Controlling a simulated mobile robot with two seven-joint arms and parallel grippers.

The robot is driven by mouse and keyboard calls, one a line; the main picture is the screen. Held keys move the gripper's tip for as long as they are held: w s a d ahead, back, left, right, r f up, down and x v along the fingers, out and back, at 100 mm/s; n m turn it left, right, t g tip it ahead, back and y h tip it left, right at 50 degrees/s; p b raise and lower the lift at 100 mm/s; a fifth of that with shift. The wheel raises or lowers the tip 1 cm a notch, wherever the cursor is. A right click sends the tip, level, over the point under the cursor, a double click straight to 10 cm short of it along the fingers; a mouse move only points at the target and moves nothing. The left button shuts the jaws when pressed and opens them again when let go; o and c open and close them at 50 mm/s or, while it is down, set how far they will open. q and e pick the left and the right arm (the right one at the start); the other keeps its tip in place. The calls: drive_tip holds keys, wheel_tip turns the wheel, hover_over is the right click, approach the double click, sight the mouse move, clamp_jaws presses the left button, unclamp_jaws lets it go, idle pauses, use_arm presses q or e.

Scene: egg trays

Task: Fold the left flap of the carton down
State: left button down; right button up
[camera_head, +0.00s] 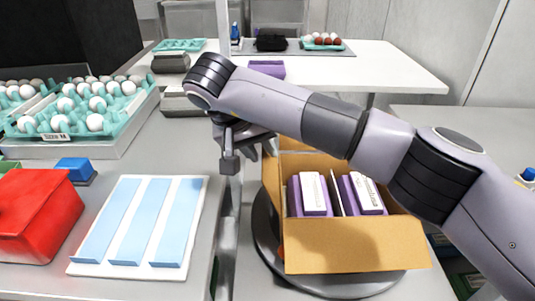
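The brown cardboard carton (277,202) stands open on a dark round turntable. Purple egg boxes (294,198) with white labels stand inside it. Its front flap (350,248) slopes outward toward me. The carton's left edge shows below my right gripper, and I cannot clearly make out the left flap. My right arm reaches across above the carton from the right and hides much of its back and right side. My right gripper (248,152) hangs just beyond the carton's back left corner, its fingers apart, with nothing seen between them. My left gripper is out of view.
On the left table are teal egg trays (55,130), a red box (35,215), a blue-topped item (75,168) and a white board (82,265) with blue strips. A white table (400,72) behind holds a purple box (266,68) and more eggs.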

sight(266, 154)
drive_tip(key=shift+x, duration=1.75)
clamp_jaws()
